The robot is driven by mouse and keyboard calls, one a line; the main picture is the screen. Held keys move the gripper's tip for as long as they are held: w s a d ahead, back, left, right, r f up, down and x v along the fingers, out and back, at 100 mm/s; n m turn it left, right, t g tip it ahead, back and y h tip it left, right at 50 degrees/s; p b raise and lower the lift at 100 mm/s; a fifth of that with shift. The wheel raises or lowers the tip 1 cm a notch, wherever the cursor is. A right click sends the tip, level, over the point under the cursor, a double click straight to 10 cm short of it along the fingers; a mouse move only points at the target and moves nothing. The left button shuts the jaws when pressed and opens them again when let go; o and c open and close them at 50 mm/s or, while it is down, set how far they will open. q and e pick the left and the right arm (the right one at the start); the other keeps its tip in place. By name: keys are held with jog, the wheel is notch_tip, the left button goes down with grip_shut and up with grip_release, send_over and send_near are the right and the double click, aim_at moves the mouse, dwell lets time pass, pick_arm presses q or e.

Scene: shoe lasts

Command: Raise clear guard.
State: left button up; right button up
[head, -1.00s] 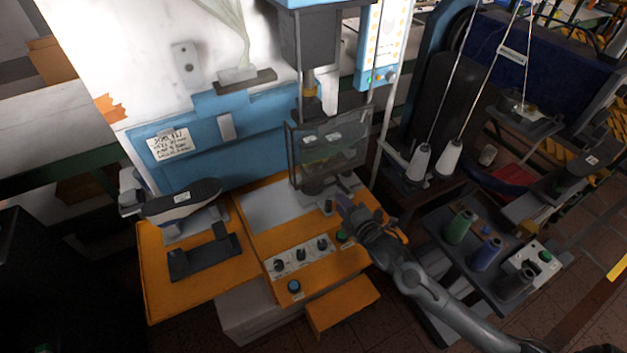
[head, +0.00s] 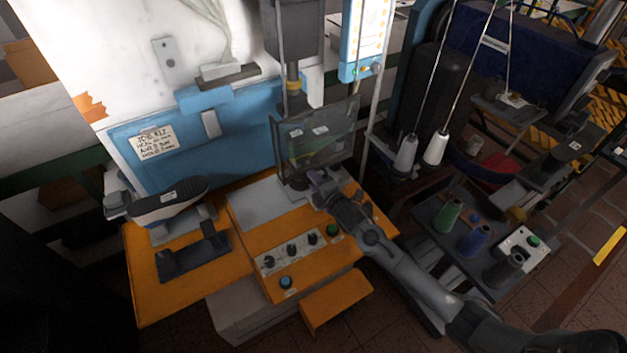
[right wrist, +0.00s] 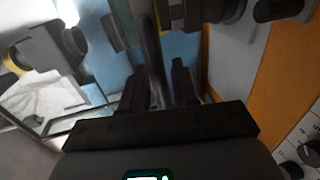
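The clear guard (head: 318,138) is a dark-framed transparent panel hanging upright in front of the press on the orange-topped machine. My right gripper (head: 318,178) is at its lower right edge in the head view. In the right wrist view, the two dark fingers of this gripper (right wrist: 158,84) stand apart, with a dark bar (right wrist: 150,45) running between them. The bar looks like part of the guard's handle; whether the fingers touch it I cannot tell. Part of the guard's pane (right wrist: 45,95) seems to show at the left there. My left gripper is not in view.
A shoe last (head: 168,201) rests at the left of the orange top. A panel of knobs (head: 290,252), a green button (head: 333,230) and a blue button (head: 285,282) lie in front of the guard. Thread cones (head: 436,149) and a spool tray (head: 440,240) stand at the right.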

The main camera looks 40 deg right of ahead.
jog(key=shift+w+f, duration=0.1)
jog(key=shift+w, duration=0.3)
grip_shut()
